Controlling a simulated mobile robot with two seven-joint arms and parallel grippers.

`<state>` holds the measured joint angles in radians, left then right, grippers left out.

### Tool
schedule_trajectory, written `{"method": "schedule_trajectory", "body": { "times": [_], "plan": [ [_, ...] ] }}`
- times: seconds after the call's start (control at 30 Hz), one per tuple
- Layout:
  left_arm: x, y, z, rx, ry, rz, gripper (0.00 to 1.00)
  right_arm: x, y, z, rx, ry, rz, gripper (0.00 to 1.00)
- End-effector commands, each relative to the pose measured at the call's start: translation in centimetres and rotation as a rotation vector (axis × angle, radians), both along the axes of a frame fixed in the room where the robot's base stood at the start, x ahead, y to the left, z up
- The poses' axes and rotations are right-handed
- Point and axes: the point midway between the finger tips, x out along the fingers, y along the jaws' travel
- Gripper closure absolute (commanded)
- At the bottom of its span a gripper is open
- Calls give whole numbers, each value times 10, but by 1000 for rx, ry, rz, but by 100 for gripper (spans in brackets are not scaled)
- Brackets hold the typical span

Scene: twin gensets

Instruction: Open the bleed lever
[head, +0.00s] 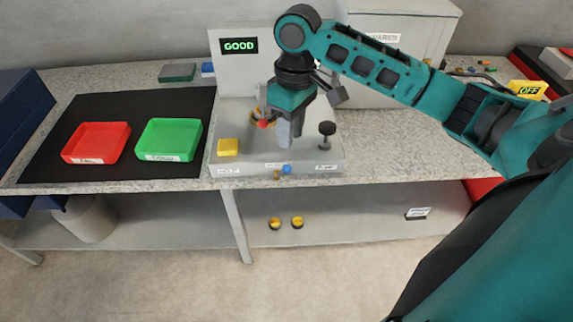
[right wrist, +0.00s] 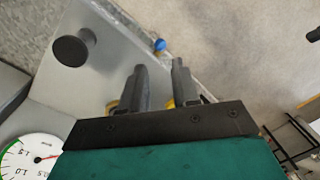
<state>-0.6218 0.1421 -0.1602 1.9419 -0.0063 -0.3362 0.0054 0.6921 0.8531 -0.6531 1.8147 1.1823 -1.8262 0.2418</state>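A small blue knob (head: 286,169), which looks like the bleed lever's end, sits at the front edge of the grey test stand (head: 312,158), beside a small brass part (head: 277,174). The label by it is too small to read surely. The blue knob also shows in the right wrist view (right wrist: 160,45), beyond the fingertips. My right gripper (head: 289,140) points down over the stand, behind the blue knob and apart from it. In the right wrist view its two fingers (right wrist: 160,80) stand apart with nothing gripped between them. My left gripper is not in view.
A black knob (head: 327,128) stands right of my gripper. A red ball (head: 263,123) and a yellow block (head: 228,147) are to its left. A gauge (right wrist: 30,158) shows in the wrist view. Red (head: 96,143) and green (head: 169,139) trays lie on a black mat at left.

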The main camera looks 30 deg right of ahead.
Motion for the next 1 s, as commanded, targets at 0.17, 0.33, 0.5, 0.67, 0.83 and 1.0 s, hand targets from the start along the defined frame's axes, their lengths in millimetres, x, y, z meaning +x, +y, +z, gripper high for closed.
{"method": "schedule_trajectory", "body": {
  "times": [0.17, 0.33, 0.5, 0.67, 0.83, 1.0],
  "plan": [
    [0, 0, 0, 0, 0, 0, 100, -3, 4, -39, 1, 4, -2, 70],
    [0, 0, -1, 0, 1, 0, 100, -4, 7, -73, 2, 3, -1, 70],
    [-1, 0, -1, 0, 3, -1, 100, -4, 9, -96, 2, 1, -1, 70],
    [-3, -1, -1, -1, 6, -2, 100, -4, 10, -105, 2, -1, 0, 70],
    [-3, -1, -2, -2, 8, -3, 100, -4, 10, -107, 1, -3, 1, 70],
    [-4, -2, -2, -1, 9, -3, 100, -4, 10, -107, 1, -3, 0, 75]
  ]
}}
